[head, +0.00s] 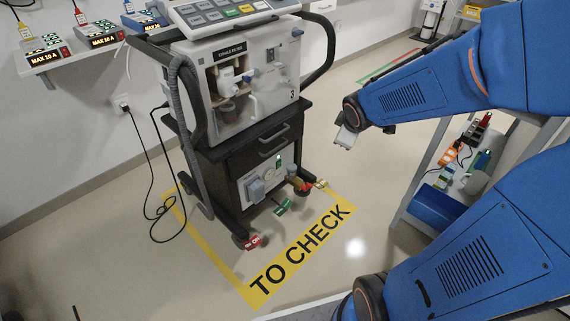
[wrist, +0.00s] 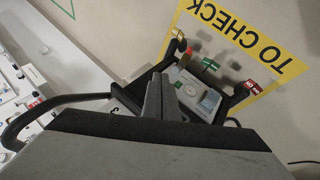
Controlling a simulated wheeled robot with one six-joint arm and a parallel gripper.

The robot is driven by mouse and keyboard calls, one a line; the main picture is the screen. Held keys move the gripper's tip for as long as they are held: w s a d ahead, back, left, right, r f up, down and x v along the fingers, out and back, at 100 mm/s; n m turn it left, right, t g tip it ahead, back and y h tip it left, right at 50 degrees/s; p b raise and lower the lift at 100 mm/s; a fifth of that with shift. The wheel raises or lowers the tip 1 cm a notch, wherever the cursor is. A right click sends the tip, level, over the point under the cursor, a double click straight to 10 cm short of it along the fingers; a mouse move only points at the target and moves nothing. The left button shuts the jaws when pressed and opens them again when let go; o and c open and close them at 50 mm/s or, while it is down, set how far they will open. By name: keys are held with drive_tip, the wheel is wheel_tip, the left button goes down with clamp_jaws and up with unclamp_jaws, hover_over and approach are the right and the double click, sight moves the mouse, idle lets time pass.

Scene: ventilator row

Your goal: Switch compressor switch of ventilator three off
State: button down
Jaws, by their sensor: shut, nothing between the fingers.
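Ventilator three (head: 292,94) stands on the floor, marked with a 3 on its front. Its lower front carries a pale compressor panel (head: 265,182) with a round gauge, a grey-blue box and a small green-lit part (head: 278,161), perhaps the switch; its position is too small to read. The wrist view shows the panel (wrist: 182,79) beyond my fingers, partly hidden by them. My gripper (head: 346,137) is shut and empty, in the air to the right of the ventilator and apart from it. Its fingers show in the wrist view (wrist: 168,82).
The cart has dark handles (head: 328,45), a drawer (head: 262,140), and red (head: 252,242) and green (head: 283,206) tags by its wheels. Yellow "TO CHECK" floor marking (head: 300,250) lies before it. A shelf with a blue bin (head: 436,207) stands right. Floor between is clear.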

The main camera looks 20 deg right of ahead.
drive_tip(key=w+a+f+n+t+y, duration=0.1)
drive_tip(key=w+f+n+y, duration=0.1)
drive_tip(key=w+f+n, duration=0.8)
drive_tip(key=w+a+f+n+y, duration=0.2)
drive_tip(key=f, duration=0.5)
drive_tip(key=w+a+f+n+y, duration=0.2)
drive_tip(key=a+f, duration=0.1)
drive_tip(key=f, duration=0.4)
drive_tip(key=shift+f+n+y, duration=0.3)
drive_tip(key=shift+y, duration=0.1)
drive_tip(key=shift+w+a, duration=0.1)
approach(279, 164)
drive_tip(key=shift+x, duration=2.7)
